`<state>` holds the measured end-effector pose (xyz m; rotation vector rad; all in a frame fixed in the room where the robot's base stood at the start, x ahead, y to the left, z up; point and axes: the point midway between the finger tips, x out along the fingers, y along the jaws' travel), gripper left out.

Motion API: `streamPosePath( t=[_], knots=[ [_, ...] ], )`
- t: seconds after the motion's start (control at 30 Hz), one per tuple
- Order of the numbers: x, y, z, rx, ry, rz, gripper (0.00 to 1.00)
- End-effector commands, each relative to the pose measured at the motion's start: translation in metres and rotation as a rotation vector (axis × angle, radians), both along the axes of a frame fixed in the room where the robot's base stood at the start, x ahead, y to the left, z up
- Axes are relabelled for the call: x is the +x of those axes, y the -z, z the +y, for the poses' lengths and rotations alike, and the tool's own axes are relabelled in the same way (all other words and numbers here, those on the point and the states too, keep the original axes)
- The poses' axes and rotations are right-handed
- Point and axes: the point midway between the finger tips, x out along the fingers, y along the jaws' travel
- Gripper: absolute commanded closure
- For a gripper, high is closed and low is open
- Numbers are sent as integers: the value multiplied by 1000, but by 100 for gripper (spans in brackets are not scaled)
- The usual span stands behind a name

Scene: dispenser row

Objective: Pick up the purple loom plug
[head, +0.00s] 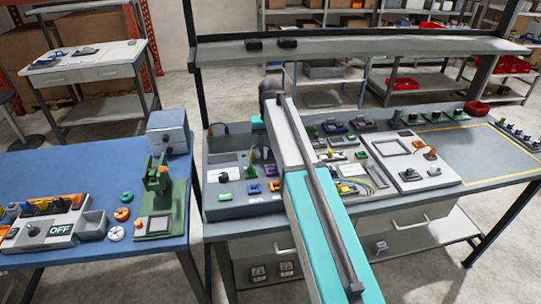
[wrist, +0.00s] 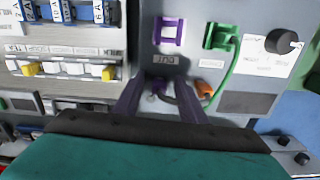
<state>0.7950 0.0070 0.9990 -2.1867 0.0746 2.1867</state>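The purple loom plug (wrist: 158,86) is a small dark purple piece low on the grey panel in the wrist view, partly hidden by my gripper. My gripper (wrist: 159,92) has its two dark fingers apart, one on each side of the plug. I cannot tell whether the fingers touch it. A purple socket (wrist: 168,31) sits above it on the panel. In the head view my arm stretches over the bench, and my gripper is too small and covered to make out clearly.
In the wrist view an orange plug (wrist: 204,90) lies close to the right finger. A green socket (wrist: 220,37) with a green wire and a black knob (wrist: 284,41) are farther right. A grey module with white and yellow switches (wrist: 62,68) stands at left.

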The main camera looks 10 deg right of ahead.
Motion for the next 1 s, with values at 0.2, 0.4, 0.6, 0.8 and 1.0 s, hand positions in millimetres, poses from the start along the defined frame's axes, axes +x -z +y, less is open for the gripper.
streamPosePath(
  t=[0.2,0.4,0.6,0.8,1.0],
  knots=[
    [0,0,0,0,1,0,62],
    [0,0,-1,0,1,0,93],
    [0,0,-1,0,1,0,100],
    [0,-1,-1,0,1,0,100],
    [0,-9,-1,0,1,0,100]
  ],
)
